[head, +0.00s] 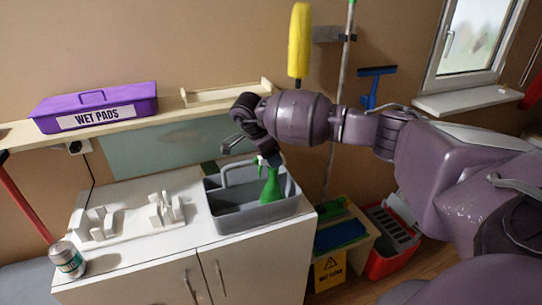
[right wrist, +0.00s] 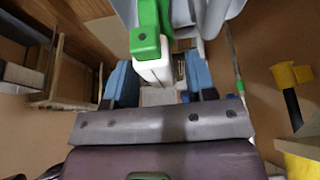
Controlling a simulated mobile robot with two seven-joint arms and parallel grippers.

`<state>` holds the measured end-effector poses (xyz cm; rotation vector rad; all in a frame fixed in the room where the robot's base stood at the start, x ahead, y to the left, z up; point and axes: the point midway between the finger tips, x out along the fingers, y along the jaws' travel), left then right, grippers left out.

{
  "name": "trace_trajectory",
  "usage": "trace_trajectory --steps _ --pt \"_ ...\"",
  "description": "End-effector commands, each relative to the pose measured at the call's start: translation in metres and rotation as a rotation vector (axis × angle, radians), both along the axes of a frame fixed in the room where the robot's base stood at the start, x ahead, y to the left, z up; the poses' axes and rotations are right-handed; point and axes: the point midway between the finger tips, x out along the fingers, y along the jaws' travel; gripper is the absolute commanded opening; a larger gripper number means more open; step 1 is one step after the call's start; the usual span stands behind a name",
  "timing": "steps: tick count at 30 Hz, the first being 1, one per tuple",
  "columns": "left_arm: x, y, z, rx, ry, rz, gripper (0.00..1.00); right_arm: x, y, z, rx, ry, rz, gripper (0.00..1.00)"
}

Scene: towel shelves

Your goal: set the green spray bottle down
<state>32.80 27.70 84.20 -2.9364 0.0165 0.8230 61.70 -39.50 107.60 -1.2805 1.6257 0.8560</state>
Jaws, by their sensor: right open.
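The green spray bottle (head: 271,188) stands upright in the grey caddy (head: 252,214), toward its right side. Its white and green spray head is partly hidden by my right gripper (head: 268,160) in the head view. In the right wrist view the bottle's green and white head (right wrist: 147,42) shows between the two blue finger pads of my right gripper (right wrist: 160,82). The fingers are apart, and a gap shows beside the bottle head. My left gripper is in neither view.
The caddy stands on a white cabinet with white holders (head: 165,209) and a can (head: 67,260) to its left. A purple wet pads box (head: 95,108) sits on the shelf behind. A yellow duster (head: 299,40) hangs on the wall. A red bucket (head: 392,240) stands right of the cabinet.

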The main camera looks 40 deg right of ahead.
Motion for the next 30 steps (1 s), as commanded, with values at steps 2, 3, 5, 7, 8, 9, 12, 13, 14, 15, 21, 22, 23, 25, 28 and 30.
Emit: trace_trajectory --steps 2,3,5,7,8,9,12,13,14,15,21,22,23,25,28,30 --pt "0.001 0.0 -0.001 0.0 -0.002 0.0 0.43 0.001 0.003 0.008 0.0 -0.003 0.001 0.51" --pt "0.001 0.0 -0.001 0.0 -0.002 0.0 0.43 0.002 0.005 0.012 0.0 -0.003 0.001 0.51" --pt "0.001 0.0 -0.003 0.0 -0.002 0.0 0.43 0.003 0.008 0.021 0.0 -0.005 0.001 0.51" --pt "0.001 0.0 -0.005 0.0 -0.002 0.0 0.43 0.004 0.013 0.033 0.0 -0.004 0.002 0.51" --pt "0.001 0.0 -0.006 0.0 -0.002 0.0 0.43 0.005 0.016 0.039 0.0 -0.006 0.002 0.51" --pt "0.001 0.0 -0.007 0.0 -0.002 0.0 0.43 0.005 0.019 0.046 -0.001 -0.004 0.003 0.51" --pt "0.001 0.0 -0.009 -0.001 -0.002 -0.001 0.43 0.007 0.026 0.064 0.0 -0.004 0.001 0.51" --pt "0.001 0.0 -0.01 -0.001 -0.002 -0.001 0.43 0.008 0.028 0.07 0.0 -0.004 0.001 0.51" --pt "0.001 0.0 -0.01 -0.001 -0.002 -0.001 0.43 0.008 0.03 0.074 0.001 -0.004 0.002 0.51" --pt "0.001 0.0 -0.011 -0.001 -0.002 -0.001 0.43 0.009 0.033 0.081 0.0 -0.005 0.002 0.51" --pt "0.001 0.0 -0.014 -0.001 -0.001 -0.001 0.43 0.01 0.042 0.103 0.0 -0.002 0.001 0.51" --pt "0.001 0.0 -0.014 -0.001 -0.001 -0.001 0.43 0.011 0.043 0.105 0.0 -0.002 0.001 0.51" --pt "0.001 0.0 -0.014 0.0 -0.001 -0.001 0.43 0.011 0.043 0.107 0.001 -0.002 0.001 0.51" --pt "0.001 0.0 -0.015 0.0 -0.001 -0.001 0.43 0.01 0.046 0.107 0.007 0.0 0.002 0.51" --pt "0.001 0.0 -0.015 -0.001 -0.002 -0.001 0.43 0.007 0.059 0.09 0.07 0.012 0.014 0.51" --pt "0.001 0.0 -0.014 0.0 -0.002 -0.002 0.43 0.001 0.079 0.064 0.166 0.027 0.027 0.51"
